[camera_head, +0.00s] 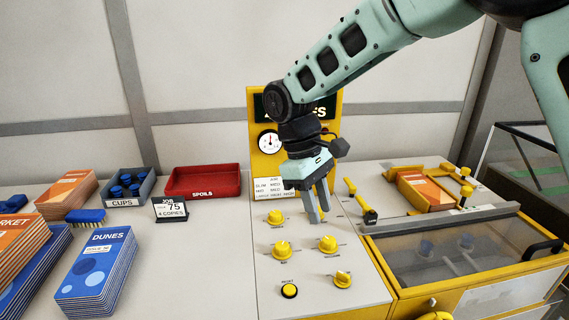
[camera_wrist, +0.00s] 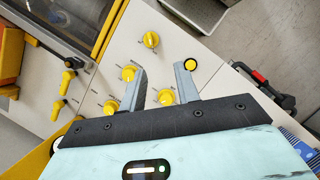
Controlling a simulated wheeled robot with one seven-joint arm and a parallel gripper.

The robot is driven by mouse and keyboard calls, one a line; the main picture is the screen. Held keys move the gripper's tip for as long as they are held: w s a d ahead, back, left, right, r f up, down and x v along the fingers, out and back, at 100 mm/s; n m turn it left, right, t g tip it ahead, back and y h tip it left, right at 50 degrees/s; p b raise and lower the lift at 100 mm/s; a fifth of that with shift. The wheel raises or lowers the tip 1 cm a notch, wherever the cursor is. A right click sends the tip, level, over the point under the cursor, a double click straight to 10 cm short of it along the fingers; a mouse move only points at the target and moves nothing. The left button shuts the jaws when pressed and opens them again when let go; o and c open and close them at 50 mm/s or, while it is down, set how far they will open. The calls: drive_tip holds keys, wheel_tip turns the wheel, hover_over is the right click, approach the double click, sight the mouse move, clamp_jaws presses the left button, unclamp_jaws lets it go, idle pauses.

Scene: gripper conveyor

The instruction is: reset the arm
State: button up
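My gripper (camera_head: 318,205) hangs from my arm over the control panel, pointing down among the yellow knobs. In the wrist view its two grey fingers (camera_wrist: 162,88) are apart, with a gap between them and nothing held. A yellow knob (camera_wrist: 166,97) shows beyond the gap, below the fingers. In the head view, yellow knobs (camera_head: 328,244) and a yellow reset button (camera_head: 289,291) are on the panel in front of the gripper. I cannot tell the exact height of the fingertips above the panel.
Left of the panel are a red spoils tray (camera_head: 203,183), a cups bin (camera_head: 127,190), a job sign (camera_head: 170,208) and booklet stacks (camera_head: 96,265). Right is a yellow-framed machine with a clear cover (camera_head: 440,255) and small levers (camera_head: 369,215). A gauge board (camera_head: 268,142) stands behind the gripper.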

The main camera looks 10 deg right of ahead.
drive_tip(key=s+m+t+y, duration=0.1)
drive_tip(key=s+t+y, duration=0.1)
drive_tip(key=s, duration=2.1)
drive_tip(key=shift+s+f+t+y, duration=0.3)
drive_tip(key=shift+s+t+y, duration=0.1)
drive_tip(key=shift+y, duration=0.3)
